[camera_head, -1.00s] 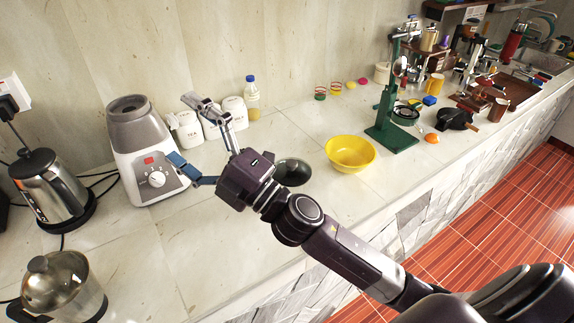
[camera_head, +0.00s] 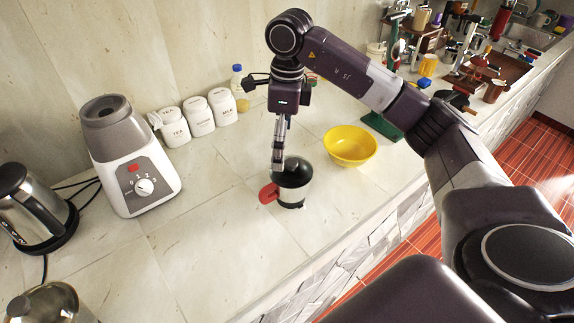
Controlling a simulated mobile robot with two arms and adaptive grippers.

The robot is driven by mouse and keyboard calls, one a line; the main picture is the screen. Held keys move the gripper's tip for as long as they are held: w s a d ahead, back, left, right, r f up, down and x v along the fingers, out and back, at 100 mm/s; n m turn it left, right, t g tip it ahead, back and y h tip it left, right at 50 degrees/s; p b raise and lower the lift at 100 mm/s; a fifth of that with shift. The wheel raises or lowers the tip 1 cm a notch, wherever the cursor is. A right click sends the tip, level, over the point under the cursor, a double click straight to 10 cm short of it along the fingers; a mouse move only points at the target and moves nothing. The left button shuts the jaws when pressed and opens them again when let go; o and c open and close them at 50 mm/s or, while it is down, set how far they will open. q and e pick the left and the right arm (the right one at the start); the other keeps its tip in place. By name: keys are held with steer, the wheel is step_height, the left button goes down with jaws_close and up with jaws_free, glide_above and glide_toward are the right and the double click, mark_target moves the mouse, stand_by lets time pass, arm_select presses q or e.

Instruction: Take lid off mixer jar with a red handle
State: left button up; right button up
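The mixer jar (camera_head: 300,190) stands on the counter, with a pale body, a dark base and a red handle (camera_head: 268,193) on its left side. Its dark, round lid (camera_head: 297,174) is on top. My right gripper (camera_head: 278,167) points straight down at the left rear part of the lid, with its fingertips at or just above the lid. The fingers are seen edge-on, one in front of the other, so the gap between them and any contact are hidden. My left gripper is not in view.
A yellow bowl (camera_head: 350,145) stands close to the right of the jar. The mixer base (camera_head: 130,165) stands to the left, with white canisters (camera_head: 198,117) and a bottle (camera_head: 240,85) along the wall. A kettle (camera_head: 30,205) is at far left.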

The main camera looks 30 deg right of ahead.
mark_target(291, 162)
steer(key=shift+s+d+r+h, duration=0.1)
steer(key=shift+d+r+h, duration=0.05)
steer(key=shift+d, duration=0.35)
steer(key=shift+d+r+h, duration=0.15)
steer(key=shift+d, duration=0.3)
steer(key=shift+d+f, duration=0.2)
steer(key=shift+d, duration=0.05)
steer(key=shift+s+f+p, duration=0.15)
steer(key=shift+f+p, duration=0.35)
steer(key=shift+f, duration=0.4)
step_height(291, 162, down, 5)
steer(key=shift+r+p, duration=0.1)
steer(key=shift+p, duration=1.1)
steer(key=shift+f, duration=0.25)
steer(key=c, duration=1.5)
